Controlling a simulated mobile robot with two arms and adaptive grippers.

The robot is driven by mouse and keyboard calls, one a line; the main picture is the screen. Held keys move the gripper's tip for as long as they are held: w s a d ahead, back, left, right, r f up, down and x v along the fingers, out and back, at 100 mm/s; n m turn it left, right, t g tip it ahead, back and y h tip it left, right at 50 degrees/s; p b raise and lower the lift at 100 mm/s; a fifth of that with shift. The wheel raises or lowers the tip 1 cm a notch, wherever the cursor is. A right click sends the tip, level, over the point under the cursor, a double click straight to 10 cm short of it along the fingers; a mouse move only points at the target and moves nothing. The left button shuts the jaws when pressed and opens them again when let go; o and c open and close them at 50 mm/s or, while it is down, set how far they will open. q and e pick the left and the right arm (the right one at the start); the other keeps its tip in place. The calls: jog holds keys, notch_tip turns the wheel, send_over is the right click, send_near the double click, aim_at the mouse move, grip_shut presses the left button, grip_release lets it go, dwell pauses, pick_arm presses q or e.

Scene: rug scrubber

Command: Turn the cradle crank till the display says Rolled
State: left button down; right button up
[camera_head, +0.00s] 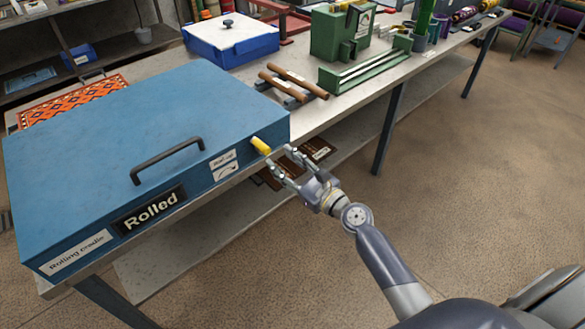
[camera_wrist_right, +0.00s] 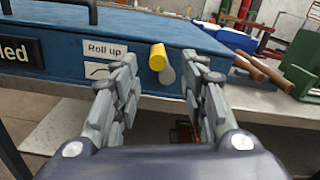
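The blue rolling cradle box (camera_head: 95,135) stands on the bench at the left, with its lid down and a dark handle (camera_head: 168,160) on top. Its front display (camera_head: 150,208) reads "Rolled". The crank's yellow grip (camera_head: 261,146) sticks out at the right end of the front face; in the right wrist view the yellow grip (camera_wrist_right: 157,57) is beside a grey round part (camera_wrist_right: 166,75). My right gripper (camera_head: 281,160) is in front of the crank with fingers apart and nothing between them. In its wrist view the right gripper (camera_wrist_right: 160,105) is just short of the grip. My left gripper is not in view.
An orange patterned rug (camera_head: 72,98) lies behind the box. Brown rollers (camera_head: 292,83), a blue-and-white case (camera_head: 231,40) and a green machine (camera_head: 342,35) stand farther along the bench. The floor (camera_head: 470,150) to the right is open.

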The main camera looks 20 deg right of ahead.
jog(key=shift+v, duration=1.6)
jog(key=s+d+f+n+g+h, duration=0.15)
jog(key=s+f+n+g, duration=0.35)
jog(key=f, duration=1.2)
jog(key=s+f+n+g+h, duration=0.25)
jog(key=s+f+n, duration=0.55)
jog(key=f, duration=0.9)
jog(key=s+f+n+g, duration=0.2)
jog(key=s+f+n, duration=0.4)
jog(key=s, duration=0.6)
jog(key=s+f+n+g+h, duration=0.1)
jog(key=s+f+n+g, duration=0.2)
jog(key=s+f+n, duration=0.3)
jog(key=s+f+n+g+h, duration=0.1)
jog(key=s+f+n+g, duration=0.2)
jog(key=s, duration=1.4)
notch_tip(320, 180, down, 6)
jog(key=n, duration=0.3)
jog(key=shift+s+r+n, duration=0.15)
jog(key=shift+s+n, duration=0.2)
jog(key=shift+n, duration=0.05)
jog(key=shift+g, duration=0.25)
